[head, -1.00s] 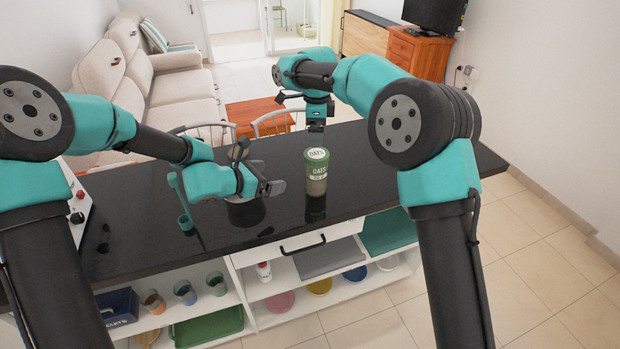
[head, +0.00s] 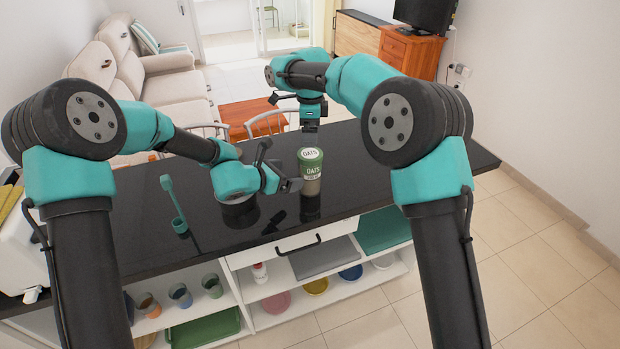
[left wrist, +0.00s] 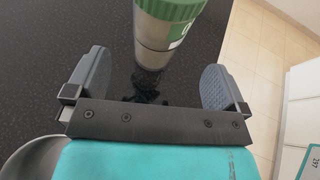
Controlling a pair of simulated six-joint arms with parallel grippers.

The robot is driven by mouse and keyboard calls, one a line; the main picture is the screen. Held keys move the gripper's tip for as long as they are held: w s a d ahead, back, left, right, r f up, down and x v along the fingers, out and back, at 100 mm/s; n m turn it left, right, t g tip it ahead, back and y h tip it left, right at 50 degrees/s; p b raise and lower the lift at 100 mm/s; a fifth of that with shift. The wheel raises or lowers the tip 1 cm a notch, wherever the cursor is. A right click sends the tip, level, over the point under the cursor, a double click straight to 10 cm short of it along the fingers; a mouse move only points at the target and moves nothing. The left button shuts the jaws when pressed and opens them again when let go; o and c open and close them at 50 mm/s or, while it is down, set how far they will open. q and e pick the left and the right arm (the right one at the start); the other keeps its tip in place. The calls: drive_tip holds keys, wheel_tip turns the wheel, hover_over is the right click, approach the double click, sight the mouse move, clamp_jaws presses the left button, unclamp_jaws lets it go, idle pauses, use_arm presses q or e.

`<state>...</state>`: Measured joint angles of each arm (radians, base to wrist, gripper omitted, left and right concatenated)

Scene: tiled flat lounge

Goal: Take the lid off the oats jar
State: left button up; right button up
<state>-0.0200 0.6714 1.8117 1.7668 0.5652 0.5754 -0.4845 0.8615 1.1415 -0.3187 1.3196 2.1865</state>
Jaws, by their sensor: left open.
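The oats jar (head: 311,184) stands upright on the black counter, with its green lid (head: 311,154) on top. In the left wrist view the jar (left wrist: 153,42) is just ahead of the fingers and between their lines, and part of the green lid (left wrist: 172,8) shows at the top edge. My left gripper (head: 292,183) is open and empty, low at the jar's left side. Its two fingers are spread wide in the left wrist view.
A dark round thing (head: 240,214) is partly hidden under my left wrist. Shelves below hold cups and plates. The counter right of the jar is clear.

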sight(301, 172)
use_arm(q)
drive_tip(key=x, duration=0.9)
drive_tip(key=shift+r, duration=0.1)
drive_tip(key=shift+c, duration=0.3)
drive_tip(key=c, duration=1.6)
drive_tip(key=shift+c, duration=0.5)
use_arm(e)
drive_tip(key=n, duration=0.3)
drive_tip(key=shift+n, duration=0.4)
drive_tip(key=n, duration=0.5)
drive_tip(key=shift+f, duration=0.1)
drive_tip(key=shift+f, duration=3.9)
drive_tip(key=shift+c, duration=0.4)
